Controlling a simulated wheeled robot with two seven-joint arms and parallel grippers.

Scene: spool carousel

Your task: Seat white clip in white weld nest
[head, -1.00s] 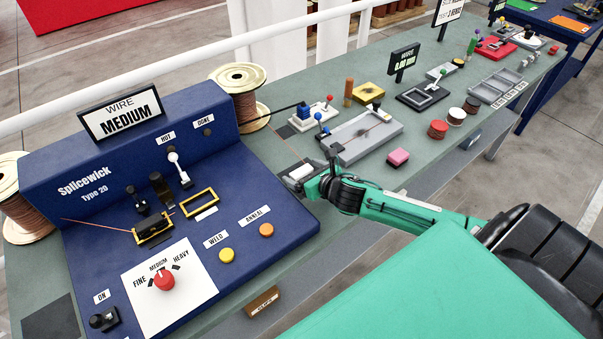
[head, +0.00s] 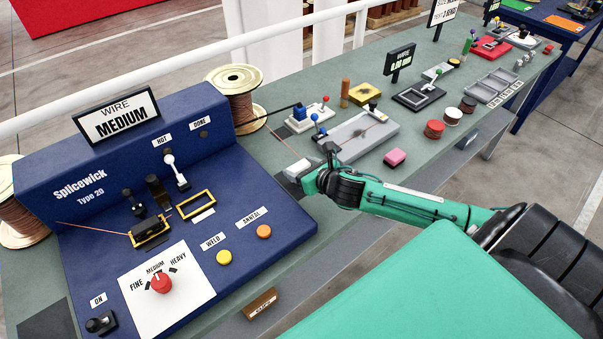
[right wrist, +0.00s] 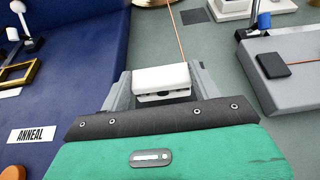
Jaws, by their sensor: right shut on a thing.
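A small white clip (right wrist: 160,78) sits between the grey fingers of my right gripper (right wrist: 162,90), which is shut on it. In the head view the clip (head: 297,168) and right gripper (head: 300,175) are over the green bench, just right of the blue machine. A thin copper wire (right wrist: 176,32) runs from the clip's far side. On the machine, an empty yellow-rimmed frame (head: 184,211) has a white strip beside it. A dark yellow-edged holder (head: 150,233) with a wire end lies to its left. I cannot tell which is the white nest. My left gripper is out of view.
The machine (head: 100,170) has a white-knobbed lever (head: 170,160), black levers, a red dial (head: 161,283) and yellow and orange buttons. A wire spool (head: 238,92) stands behind.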

